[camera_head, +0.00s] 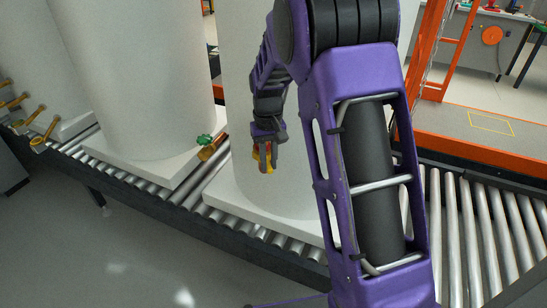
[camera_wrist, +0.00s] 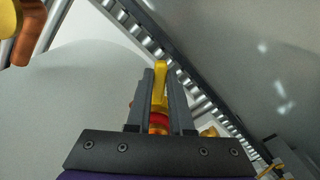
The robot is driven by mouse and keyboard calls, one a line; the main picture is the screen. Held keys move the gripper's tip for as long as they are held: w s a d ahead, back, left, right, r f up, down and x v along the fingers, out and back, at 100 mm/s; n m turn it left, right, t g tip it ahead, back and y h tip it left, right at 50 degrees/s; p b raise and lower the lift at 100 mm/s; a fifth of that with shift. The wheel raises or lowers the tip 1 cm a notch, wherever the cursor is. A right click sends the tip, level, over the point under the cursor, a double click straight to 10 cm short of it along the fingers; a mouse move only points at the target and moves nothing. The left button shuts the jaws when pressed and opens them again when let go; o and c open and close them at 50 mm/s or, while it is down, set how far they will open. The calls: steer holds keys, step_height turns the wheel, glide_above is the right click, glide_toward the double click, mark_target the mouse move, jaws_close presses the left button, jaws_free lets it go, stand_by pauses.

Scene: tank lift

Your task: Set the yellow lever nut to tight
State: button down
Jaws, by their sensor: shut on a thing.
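The yellow lever nut shows between the fingers of my gripper in the wrist view (camera_wrist: 160,82). A red ring (camera_wrist: 158,120) sits behind it, nearer the palm. In the head view my gripper (camera_head: 264,158) points down in front of a white tank (camera_head: 245,185), with yellow and red showing at its fingertips. The gripper (camera_wrist: 160,95) is shut on the lever, one dark finger on each side. The nut's body and its mounting are mostly hidden by the fingers, so I cannot tell its tightness.
The tank stands on a white base on a roller conveyor (camera_head: 180,195). Another tank (camera_head: 140,80) stands to its left, with a green handle (camera_head: 205,140) and a copper pipe (camera_head: 212,150) between them. Brass fittings (camera_head: 40,132) project at far left. Open floor lies in front.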

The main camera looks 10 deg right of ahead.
steer(key=shift+a+r+m, duration=0.1)
steer(key=shift+a+m, duration=0.35)
steer(key=shift+m, duration=0.25)
steer(key=c, duration=0.8)
jaws_free()
step_height(320, 180, up, 17)
steer(key=p, duration=0.1)
steer(key=shift+r+p, duration=0.15)
steer(key=shift+p, duration=0.25)
steer(key=shift+a, duration=0.1)
